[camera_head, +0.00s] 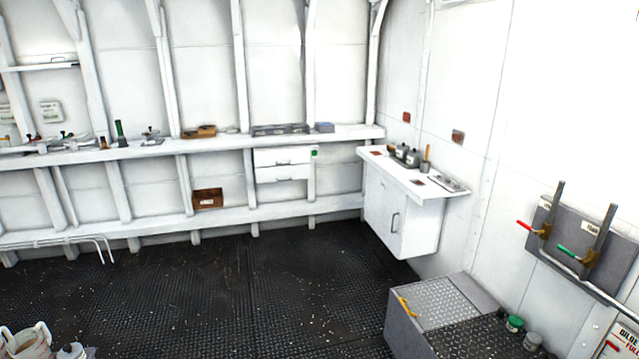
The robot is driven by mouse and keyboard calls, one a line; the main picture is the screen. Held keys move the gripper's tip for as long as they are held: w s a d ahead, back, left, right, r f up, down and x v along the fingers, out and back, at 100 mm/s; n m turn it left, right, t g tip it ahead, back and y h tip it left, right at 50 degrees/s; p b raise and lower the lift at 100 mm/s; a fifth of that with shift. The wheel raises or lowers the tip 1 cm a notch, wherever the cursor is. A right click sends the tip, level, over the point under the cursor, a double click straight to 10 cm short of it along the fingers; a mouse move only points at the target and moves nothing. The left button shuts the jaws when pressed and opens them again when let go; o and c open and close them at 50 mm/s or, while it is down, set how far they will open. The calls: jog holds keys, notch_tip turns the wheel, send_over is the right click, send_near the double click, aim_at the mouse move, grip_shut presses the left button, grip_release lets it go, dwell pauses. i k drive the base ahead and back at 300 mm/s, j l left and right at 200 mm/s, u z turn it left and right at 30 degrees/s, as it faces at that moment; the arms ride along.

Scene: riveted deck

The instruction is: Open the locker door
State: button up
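A white wall-hung locker (420,229) is at the right of the back corner, under a white counter top. Its door (381,213) faces left toward the room and appears shut. The locker's inside is hidden. No gripper fingers show in this view, and nothing is seen touching the door or the handle.
A grey box with a tread-plate top (434,299) and yellow handle stands at the lower right, near the locker's front. Red and green levers (563,248) are on the right wall. A shelf (210,144) holds tools. The dark floor (250,290) is mostly clear.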

aim_at(385, 202)
jog(key=i+u, duration=0.25)
jog(key=i, duration=1.65)
jog(key=i+l+z, duration=0.1)
jog(key=i+z, duration=0.65)
jog(key=z, duration=0.15)
jog(key=i+j+z, duration=0.15)
jog(key=i+z, duration=0.2)
jog(key=z, duration=0.15)
jog(key=i+z, duration=0.15)
jog(key=i, duration=0.1)
